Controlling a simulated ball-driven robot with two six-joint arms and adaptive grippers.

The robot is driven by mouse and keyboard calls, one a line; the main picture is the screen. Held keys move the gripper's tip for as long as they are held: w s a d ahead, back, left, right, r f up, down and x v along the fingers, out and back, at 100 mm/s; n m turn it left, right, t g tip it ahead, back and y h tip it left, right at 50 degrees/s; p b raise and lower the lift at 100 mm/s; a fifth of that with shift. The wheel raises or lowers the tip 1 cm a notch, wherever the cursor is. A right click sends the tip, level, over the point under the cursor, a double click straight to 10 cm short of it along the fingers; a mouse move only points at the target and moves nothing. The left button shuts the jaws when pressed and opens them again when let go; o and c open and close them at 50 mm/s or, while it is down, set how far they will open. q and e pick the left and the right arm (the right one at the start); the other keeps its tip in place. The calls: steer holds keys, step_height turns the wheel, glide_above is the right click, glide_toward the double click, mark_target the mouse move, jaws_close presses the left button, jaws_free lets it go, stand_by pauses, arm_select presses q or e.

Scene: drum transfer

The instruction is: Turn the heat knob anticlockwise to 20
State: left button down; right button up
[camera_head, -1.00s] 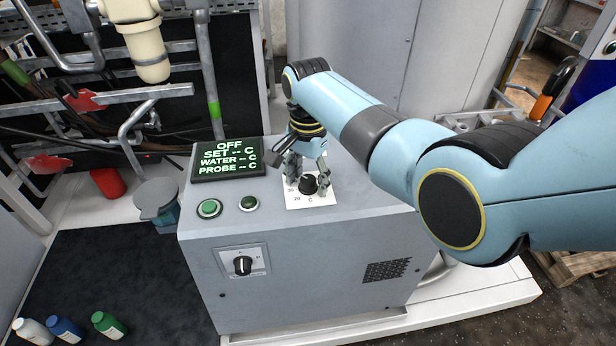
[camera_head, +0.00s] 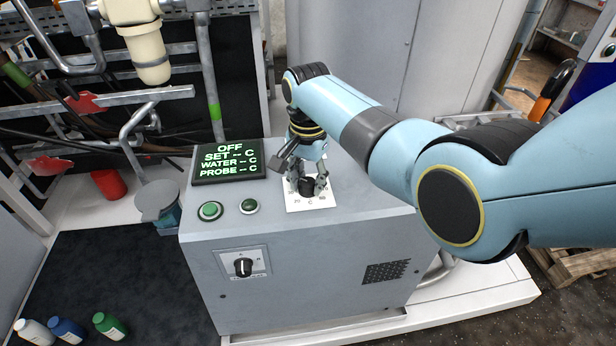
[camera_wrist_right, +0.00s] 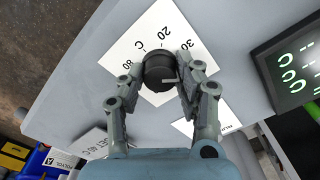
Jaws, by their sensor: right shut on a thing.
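The heat knob (camera_head: 306,187) is a black round knob on a white dial plate (camera_head: 318,203) on top of the grey cabinet. In the right wrist view the knob (camera_wrist_right: 159,70) shows between the fingertips, with a pale pointer line on its top. The plate (camera_wrist_right: 130,52) carries the marks 20, 30 and C. My right gripper (camera_head: 306,182) comes down from above; in the wrist view its fingers (camera_wrist_right: 160,76) are shut on the knob from both sides. Part of the dial is hidden by the fingers and knob. My left gripper is not in view.
The display (camera_head: 229,162) reads OFF, with dashes for SET, WATER and PROBE. Two green buttons (camera_head: 210,210) sit left of the dial. A selector switch (camera_head: 243,266) is on the cabinet front. Several bottles (camera_head: 68,329) stand on the dark mat at lower left.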

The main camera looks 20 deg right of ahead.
steer(key=n+p, duration=0.2)
steer(key=n, duration=0.1)
steer(key=shift+r, duration=0.15)
steer(key=n+p, duration=0.1)
steer(key=n, duration=0.3)
steer(key=shift+n+p, duration=0.3)
steer(key=shift+n, duration=0.1)
steer(key=n+p, duration=0.1)
steer(key=n, duration=0.7)
steer(key=shift+n, duration=0.3)
steer(key=shift+n+p, duration=0.3)
steer(key=o, duration=1.1)
steer(key=shift+o, duration=0.2)
